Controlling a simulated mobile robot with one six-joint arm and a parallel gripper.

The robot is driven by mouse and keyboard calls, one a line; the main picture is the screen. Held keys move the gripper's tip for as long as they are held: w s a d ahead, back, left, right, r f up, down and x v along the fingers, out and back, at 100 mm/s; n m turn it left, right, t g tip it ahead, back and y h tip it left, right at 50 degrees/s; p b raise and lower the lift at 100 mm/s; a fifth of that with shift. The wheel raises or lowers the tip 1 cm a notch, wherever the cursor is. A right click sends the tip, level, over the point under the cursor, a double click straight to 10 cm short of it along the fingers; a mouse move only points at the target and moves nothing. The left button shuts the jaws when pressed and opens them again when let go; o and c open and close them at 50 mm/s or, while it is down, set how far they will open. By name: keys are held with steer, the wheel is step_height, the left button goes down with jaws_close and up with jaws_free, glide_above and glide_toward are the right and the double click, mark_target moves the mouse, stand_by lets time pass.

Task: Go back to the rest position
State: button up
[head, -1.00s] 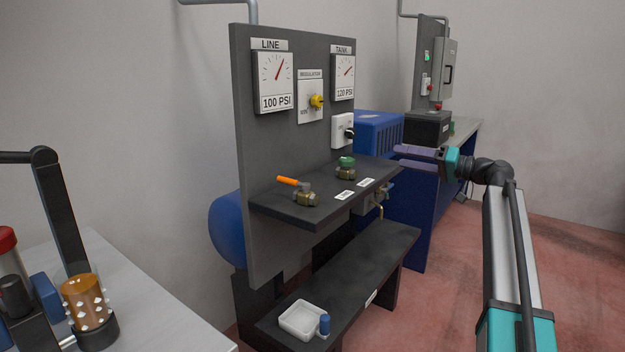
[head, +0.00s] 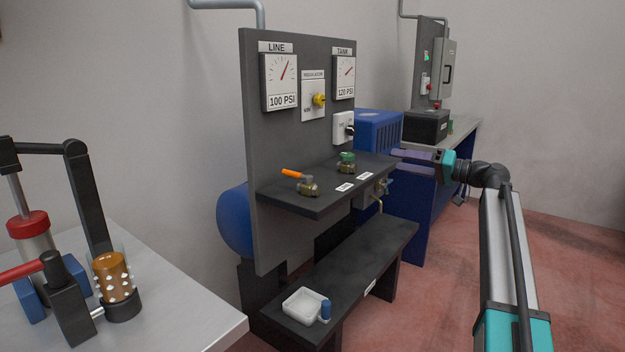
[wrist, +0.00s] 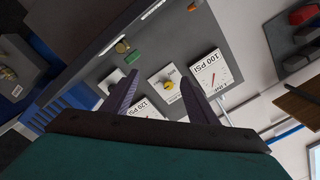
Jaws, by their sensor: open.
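My gripper (head: 414,160) is at the right of the head view, at the end of my raised arm. Its two purple fingers point left, apart and with nothing between them. In the picture it lies just right of the shelf of the dark gauge panel (head: 290,215). In the wrist view the fingers (wrist: 160,100) are spread, with the panel beyond them.
The panel carries two gauges, a yellow regulator knob (head: 319,100), an orange-handled valve (head: 308,187) and a green-handled valve (head: 346,163). A white tray (head: 300,305) sits on the lower shelf. A grey table (head: 190,310) stands left. Red floor (head: 425,310) is clear between panel and arm.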

steer(key=a+f+m+g+p, duration=0.15)
steer(key=a+f, duration=0.25)
steer(key=f, duration=0.4)
steer(key=a+f+g+p, duration=0.15)
steer(key=a+f, duration=0.25)
steer(key=f, duration=0.4)
steer(key=a+f+p, duration=0.3)
steer(key=a+f, duration=0.2)
steer(key=f, duration=0.3)
steer(key=s+a+f+g+h+p, duration=0.2)
steer(key=s+a+f, duration=0.2)
steer(key=s+f, duration=0.55)
steer(key=s+a+f+g+h+p, duration=0.15)
steer(key=s+a+f+g, duration=0.35)
steer(key=f, duration=0.8)
steer(key=s+f+g+h+p, duration=0.2)
steer(key=s+f, duration=0.7)
steer(key=s, duration=0.6)
steer(key=s+f+g+h+p, duration=0.1)
steer(key=s+f+h+p, duration=0.15)
steer(key=s+f, duration=0.9)
steer(key=s+d+g+h, duration=0.1)
steer(key=s+d+h, duration=0.2)
steer(key=s+d, duration=0.3)
steer(key=s+d+g+h+p, duration=0.1)
steer(key=s+d+h, duration=0.2)
steer(key=s, duration=1)
steer(key=d, duration=0.3)
steer(key=shift+g+h, duration=0.4)
